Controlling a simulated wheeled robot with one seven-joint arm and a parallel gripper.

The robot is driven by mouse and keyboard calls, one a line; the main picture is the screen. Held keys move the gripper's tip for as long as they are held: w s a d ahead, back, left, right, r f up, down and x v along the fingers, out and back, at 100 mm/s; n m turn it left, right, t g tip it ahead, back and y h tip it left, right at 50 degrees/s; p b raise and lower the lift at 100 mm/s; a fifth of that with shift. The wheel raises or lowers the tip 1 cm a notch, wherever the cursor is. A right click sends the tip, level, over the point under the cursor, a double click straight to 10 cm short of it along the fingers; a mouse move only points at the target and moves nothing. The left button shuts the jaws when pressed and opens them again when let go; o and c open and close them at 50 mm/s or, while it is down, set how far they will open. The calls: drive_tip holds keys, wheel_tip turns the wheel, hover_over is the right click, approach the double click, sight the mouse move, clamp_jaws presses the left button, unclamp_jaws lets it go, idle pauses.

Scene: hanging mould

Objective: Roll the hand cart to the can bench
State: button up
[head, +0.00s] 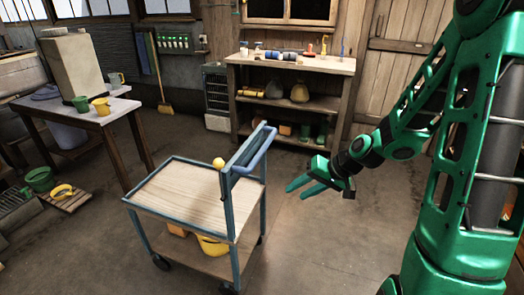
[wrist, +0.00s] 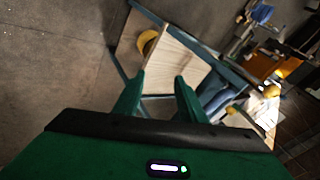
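The hand cart (head: 175,190) has a pale wooden top, a blue frame and dark wheels, and stands mid-floor. Its blue push handle (head: 256,152) rises at its right end. My gripper (head: 288,188) is just right of the handle, with visible space between them. In the wrist view my gripper (wrist: 157,79) has its two green fingers apart with nothing held, and the cart (wrist: 178,60) shows tilted beyond them. At left, a table (head: 112,110) bears green and yellow cans (head: 101,106); it may be the can bench, but I cannot tell for sure.
A yellow ball-like thing (head: 218,163) shows at the cart's handle end. A yellow container (head: 212,245) sits on the lower shelf. A workbench (head: 335,67) with small items stands at the back. A pallet (head: 70,200) lies left. Floor between cart and left table is clear.

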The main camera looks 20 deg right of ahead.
drive_tip(key=w+a+r+m+t+y, duration=0.1)
drive_tip(key=w+a+m+t+y, duration=0.2)
drive_tip(key=w, duration=0.4)
drive_tip(key=m+t, duration=0.4)
drive_tip(key=t, duration=0.1)
approach(263, 148)
drive_tip(key=w, duration=0.1)
drive_tip(key=x, duration=0.7)
drive_tip(key=d+f+x, duration=0.1)
drive_tip(key=x, duration=0.2)
drive_tip(key=shift+w+a+f, duration=0.1)
drive_tip(key=shift+w+a, duration=0.1)
drive_tip(key=shift+w, duration=0.25)
clamp_jaws()
